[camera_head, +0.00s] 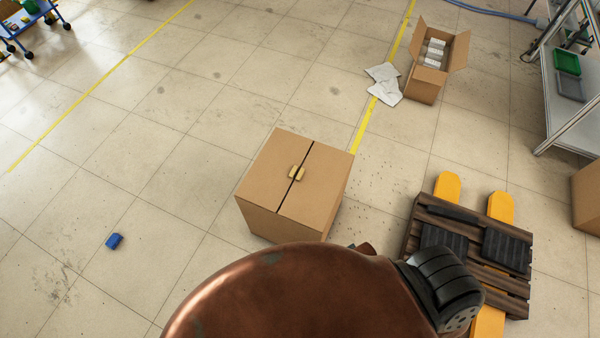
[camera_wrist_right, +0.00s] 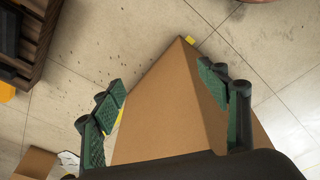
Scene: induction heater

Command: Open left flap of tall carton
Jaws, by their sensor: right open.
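The tall carton (camera_head: 290,185) stands upright on the floor in the head view, its top closed. Its left flap (camera_head: 268,168) and right flap (camera_head: 325,180) lie flat, with a dark seam between them. In the right wrist view the carton (camera_wrist_right: 165,105) fills the middle, behind the fingers. My right gripper (camera_wrist_right: 160,82) is open, its green-padded fingers apart with nothing gripped; contact with the carton cannot be told. In the head view my brown arm hides it. My left gripper is out of view.
A pallet (camera_head: 415,240) on yellow forks stands right of the carton. An open box (camera_head: 425,88) with white items and crumpled paper (camera_head: 384,84) lie behind. A blue object (camera_head: 114,241) lies on the left floor. The floor left of the carton is mostly clear.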

